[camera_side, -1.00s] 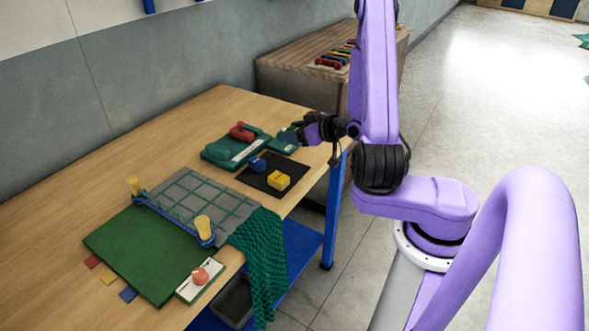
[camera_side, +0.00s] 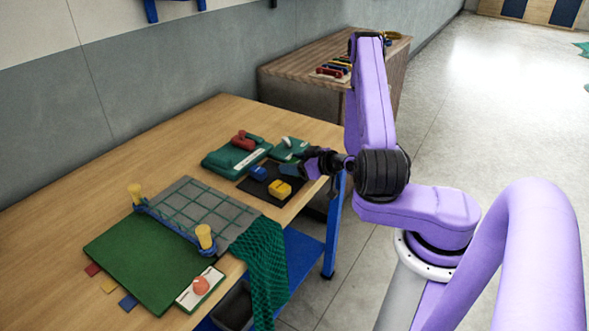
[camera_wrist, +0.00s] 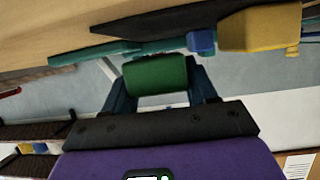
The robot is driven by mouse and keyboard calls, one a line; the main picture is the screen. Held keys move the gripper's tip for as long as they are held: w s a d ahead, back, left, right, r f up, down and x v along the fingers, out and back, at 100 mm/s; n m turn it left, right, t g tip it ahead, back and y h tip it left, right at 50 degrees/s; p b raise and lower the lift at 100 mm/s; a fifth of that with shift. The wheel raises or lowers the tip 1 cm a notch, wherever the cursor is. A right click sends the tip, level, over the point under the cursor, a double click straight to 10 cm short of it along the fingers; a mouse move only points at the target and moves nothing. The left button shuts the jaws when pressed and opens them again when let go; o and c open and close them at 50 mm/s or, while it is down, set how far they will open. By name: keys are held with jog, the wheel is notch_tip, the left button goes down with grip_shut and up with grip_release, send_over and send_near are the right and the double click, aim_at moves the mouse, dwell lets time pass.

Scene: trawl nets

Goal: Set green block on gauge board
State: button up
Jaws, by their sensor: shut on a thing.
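My gripper (camera_wrist: 158,88) is shut on a green block (camera_wrist: 156,74), which sits between its fingers in the wrist view. In the side view my gripper (camera_side: 290,168) is at the right edge of the table, close by a flat black board (camera_side: 253,188), apparently the gauge board. I cannot make out the green block there. On the board are a blue block (camera_side: 259,173) and a yellow block (camera_side: 281,191). In the wrist view the blue block (camera_wrist: 202,41) and yellow block (camera_wrist: 258,29) lie beyond the held block. The gap between held block and board is unclear.
A green case (camera_side: 222,162) with a red item on it and a smaller green case (camera_side: 289,150) stand behind the board. A grey panel (camera_side: 190,203) with netting and yellow posts is at front left, beside a green mat (camera_side: 135,265). The table's left is clear.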

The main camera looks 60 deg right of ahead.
jog(key=shift+f, duration=0.95)
jog(key=shift+f, duration=0.2)
jog(key=o, duration=1.1)
jog(key=shift+c, duration=0.2)
